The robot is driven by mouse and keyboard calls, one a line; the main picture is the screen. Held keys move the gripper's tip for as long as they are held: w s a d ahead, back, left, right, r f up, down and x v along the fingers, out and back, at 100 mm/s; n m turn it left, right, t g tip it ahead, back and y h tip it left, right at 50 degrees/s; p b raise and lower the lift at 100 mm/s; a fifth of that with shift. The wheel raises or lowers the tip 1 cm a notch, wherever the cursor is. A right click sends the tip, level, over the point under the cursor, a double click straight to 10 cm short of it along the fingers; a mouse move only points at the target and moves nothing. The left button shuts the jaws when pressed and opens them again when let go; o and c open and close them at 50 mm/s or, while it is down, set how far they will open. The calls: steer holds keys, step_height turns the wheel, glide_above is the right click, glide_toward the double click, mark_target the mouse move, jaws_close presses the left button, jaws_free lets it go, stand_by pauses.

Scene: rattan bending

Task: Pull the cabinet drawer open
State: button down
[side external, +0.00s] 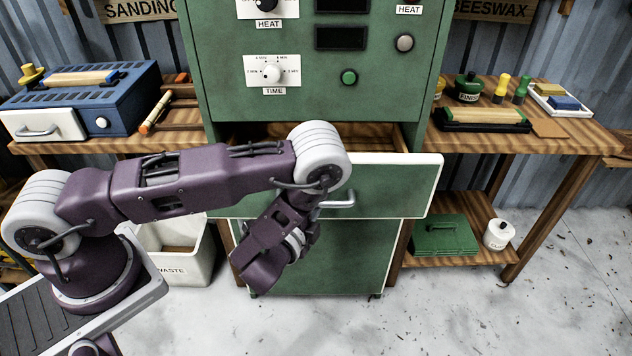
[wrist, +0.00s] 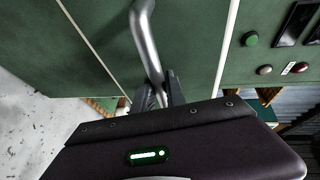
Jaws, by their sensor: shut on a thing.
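The green cabinet (side external: 400,105) stands in the middle of the side view. Its drawer (side external: 395,188) has a green front with white edges and stands out from the cabinet, with part of its wooden inside showing above the front. The metal bar handle (side external: 343,203) is partly hidden by my arm. In the wrist view, the handle (wrist: 147,45) runs down between the dark fingers of my gripper (wrist: 160,92), which is shut on it near its lower end. My fingertips are hidden behind my arm in the side view.
A white waste bin (side external: 175,255) stands left of the cabinet. Wooden benches flank it; the right one (side external: 560,137) holds jars and brushes, with a green box (side external: 443,236) on its lower shelf. The concrete floor in front is clear.

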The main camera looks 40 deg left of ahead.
steer(key=s+d, duration=0.6)
steer(key=shift+s+d, duration=0.15)
steer(key=shift+d, duration=0.05)
steer(key=c, duration=1.4)
jaws_free()
steer(key=shift+o, duration=0.2)
steer(key=v, duration=0.7)
